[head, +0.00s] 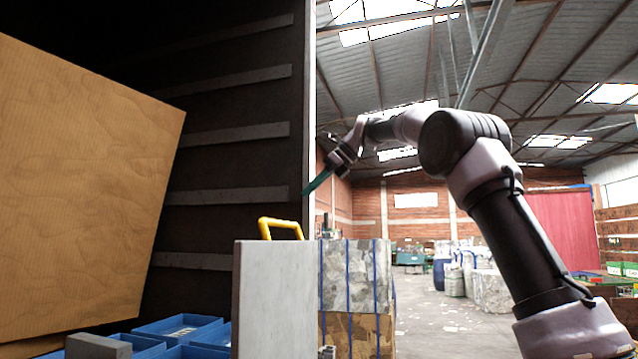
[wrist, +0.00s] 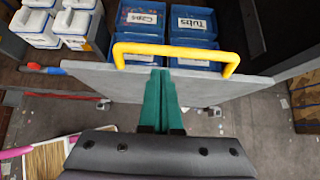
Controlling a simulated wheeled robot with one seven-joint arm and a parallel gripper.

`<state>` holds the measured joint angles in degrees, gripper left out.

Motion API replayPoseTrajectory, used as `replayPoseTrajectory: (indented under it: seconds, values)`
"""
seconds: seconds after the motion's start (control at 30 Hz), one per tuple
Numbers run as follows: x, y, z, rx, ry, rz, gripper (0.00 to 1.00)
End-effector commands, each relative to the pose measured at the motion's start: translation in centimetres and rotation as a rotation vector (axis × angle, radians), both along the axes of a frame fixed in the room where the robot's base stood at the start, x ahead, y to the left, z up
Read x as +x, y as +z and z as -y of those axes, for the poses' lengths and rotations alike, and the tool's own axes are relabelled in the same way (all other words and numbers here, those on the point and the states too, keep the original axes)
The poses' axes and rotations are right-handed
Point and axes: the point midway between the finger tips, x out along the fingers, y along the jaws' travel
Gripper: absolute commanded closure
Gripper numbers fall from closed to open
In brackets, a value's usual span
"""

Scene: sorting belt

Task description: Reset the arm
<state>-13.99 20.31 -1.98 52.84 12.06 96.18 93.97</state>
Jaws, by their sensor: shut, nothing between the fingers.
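My arm reaches up and to the left in the head view. My gripper (head: 312,187) hangs in the air with its teal fingers pointing down and left, above and to the right of a yellow handle (head: 281,223). In the wrist view my gripper (wrist: 160,85) has its two teal fingers together, with nothing between them. There the fingers overlap the grey panel (wrist: 105,80) in the picture, just below the yellow handle (wrist: 180,49) at its edge. I cannot tell how far the fingertips are from the panel.
Blue bins (wrist: 192,40) labelled "Caps" and "Tubs" lie beyond the panel. White containers (wrist: 75,22) stand at upper left. In the head view, a large tan board (head: 80,190) leans at left, and a strapped bale (head: 355,275) stands right of the grey panel (head: 272,300). Floor farther right is open.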

Motion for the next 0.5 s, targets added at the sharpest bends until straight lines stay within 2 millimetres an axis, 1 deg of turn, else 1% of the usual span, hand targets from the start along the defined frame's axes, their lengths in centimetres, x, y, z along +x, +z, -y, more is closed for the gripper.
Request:
replayPoseTrajectory:
  seconds: [0.03,0.1,0.2,0.4,0.5]
  values:
    - [-0.1,0.7,0.5,0.000,-0.001,0.002,1.00]
    - [-0.2,1.4,0.9,-0.001,-0.001,0.002,1.00]
    - [-0.4,2.1,1.4,0.000,0.000,0.001,1.00]
    - [-0.6,2.5,1.7,-0.003,0.001,0.003,1.00]
    - [-1.2,2.5,2.6,-0.023,0.013,0.039,1.00]
